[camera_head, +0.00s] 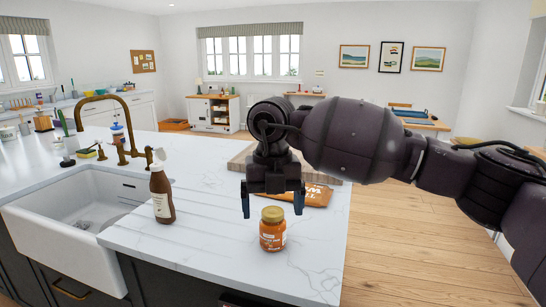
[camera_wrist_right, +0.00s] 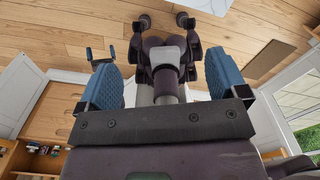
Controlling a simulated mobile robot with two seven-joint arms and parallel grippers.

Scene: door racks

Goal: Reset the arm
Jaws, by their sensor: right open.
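My right arm comes in from the right in the head view. Its gripper (camera_head: 272,203) points down above the marble counter (camera_head: 200,240), with its two fingers spread apart. An orange jar with a gold lid (camera_head: 273,229) stands upright on the counter just below and in front of the fingers in the picture. Nothing shows between the fingers. In the right wrist view, the two blue finger pads (camera_wrist_right: 165,80) are wide apart, with parts of my own body and the wood floor beyond them.
A brown bottle with a white cap (camera_head: 162,192) stands left of the jar. An orange packet (camera_head: 317,195) and a wooden board (camera_head: 238,163) lie behind the gripper. A white sink (camera_head: 75,245) with a brass faucet (camera_head: 128,125) is at left. Open floor (camera_head: 400,240) lies right.

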